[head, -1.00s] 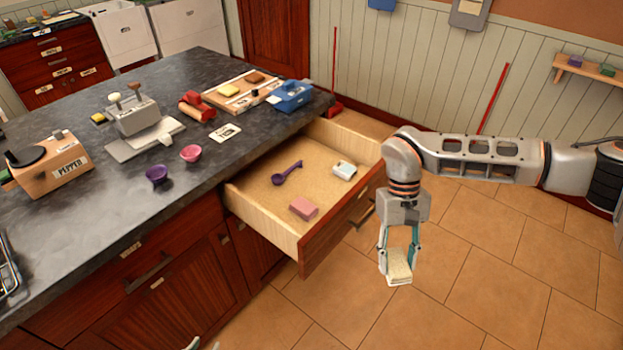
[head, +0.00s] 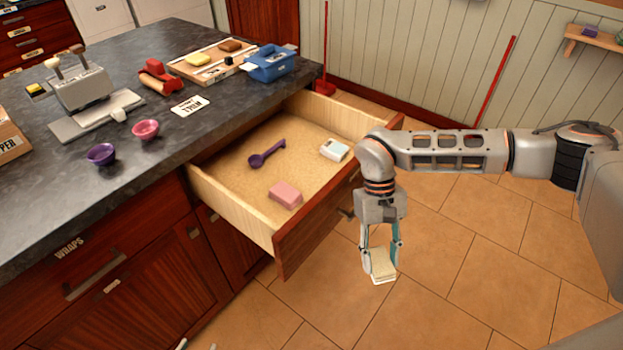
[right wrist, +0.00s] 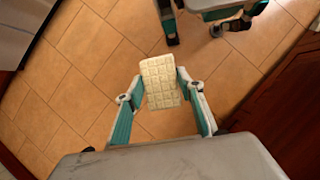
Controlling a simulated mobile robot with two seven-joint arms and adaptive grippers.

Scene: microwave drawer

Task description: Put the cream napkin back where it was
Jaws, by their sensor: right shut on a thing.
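The cream napkin (head: 383,265) is a small folded block with a quilted grid face, also seen in the right wrist view (right wrist: 160,82). My right gripper (head: 381,262) is shut on it, with teal fingers on its two sides, and holds it over the floor, outside and in front of the open drawer (head: 225,202). In the drawer lie a purple scoop (head: 266,154), a pink block (head: 285,194) and a white-and-blue item (head: 334,150), with bare bottom between. Only the tips of my left gripper (head: 197,346) show at the bottom edge, apart and empty.
The drawer's raised front panel (head: 318,222) stands between my right gripper and the drawer inside.

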